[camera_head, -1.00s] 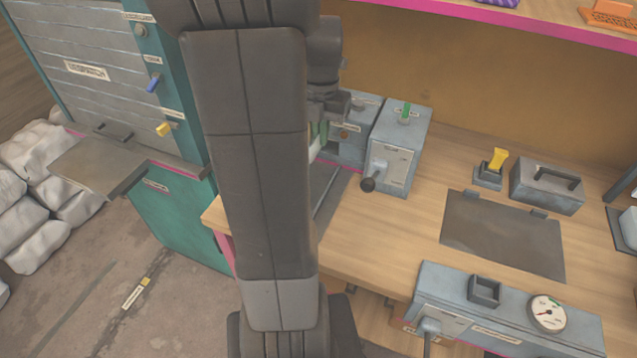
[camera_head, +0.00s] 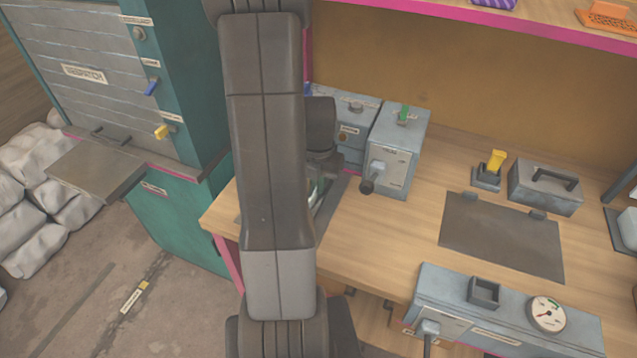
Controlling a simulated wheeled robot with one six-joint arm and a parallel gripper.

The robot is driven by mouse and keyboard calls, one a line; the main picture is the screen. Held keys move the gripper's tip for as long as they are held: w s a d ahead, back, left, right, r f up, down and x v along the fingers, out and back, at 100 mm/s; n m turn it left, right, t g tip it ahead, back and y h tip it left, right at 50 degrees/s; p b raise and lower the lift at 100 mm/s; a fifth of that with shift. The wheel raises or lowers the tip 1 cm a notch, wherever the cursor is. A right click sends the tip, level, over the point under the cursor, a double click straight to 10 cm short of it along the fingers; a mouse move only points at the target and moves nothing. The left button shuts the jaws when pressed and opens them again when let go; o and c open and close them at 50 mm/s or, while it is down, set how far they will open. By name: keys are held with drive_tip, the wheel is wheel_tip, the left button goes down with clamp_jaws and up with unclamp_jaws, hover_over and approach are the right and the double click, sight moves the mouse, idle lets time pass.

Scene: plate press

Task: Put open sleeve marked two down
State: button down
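My arm stands upright across the left middle of the view and hides much of the work spot behind it. My gripper (camera_head: 322,163) is mostly hidden behind the arm, low over the left part of the bench; its fingers cannot be made out. A small green and pale piece (camera_head: 315,189) shows just below it, beside the arm's right edge, over a dark plate (camera_head: 333,200) on the bench. I cannot tell whether this piece is the sleeve, whether it touches the plate, or whether the gripper holds it. No mark two is readable.
A grey box with a black-knobbed lever (camera_head: 398,150) stands close right of my gripper, with another grey box (camera_head: 350,135) behind. A dark flat plate (camera_head: 503,236), a lidded box (camera_head: 545,187) and a gauge box (camera_head: 505,310) lie right. The middle bench is clear.

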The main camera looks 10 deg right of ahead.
drive_tip(key=shift+f, duration=0.15)
drive_tip(key=c, duration=1.6)
unclamp_jaws()
drive_tip(key=shift+c, duration=0.2)
wheel_tip(320, 180, up, 12)
drive_tip(key=shift+r, duration=0.25)
